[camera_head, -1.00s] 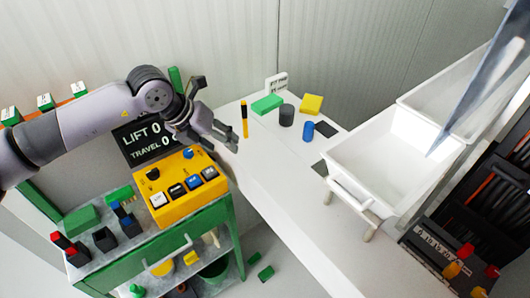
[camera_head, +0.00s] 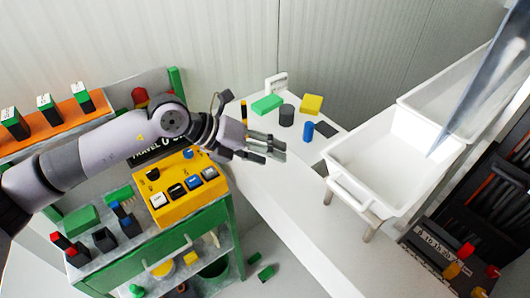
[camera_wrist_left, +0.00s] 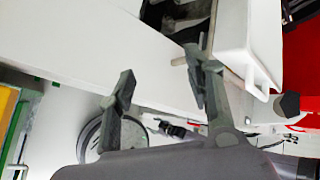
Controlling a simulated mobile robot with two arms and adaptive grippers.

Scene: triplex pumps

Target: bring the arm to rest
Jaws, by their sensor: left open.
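My left gripper (camera_head: 270,149) is open and empty in the head view. It hovers over the left edge of the white table (camera_head: 290,205), to the right of the yellow control box (camera_head: 180,187). In the left wrist view the two fingers of the gripper (camera_wrist_left: 160,90) stand apart with nothing between them. My left arm comes in from the left and partly hides the black display board (camera_head: 150,153). My right gripper does not show in either view.
On the table lie a green block (camera_head: 267,104), a dark cylinder (camera_head: 287,115), a yellow block (camera_head: 311,104) and a blue cylinder (camera_head: 308,131). A white bin (camera_head: 375,165) stands to their right. A green cart (camera_head: 200,225) carries the control box. The table's front part is clear.

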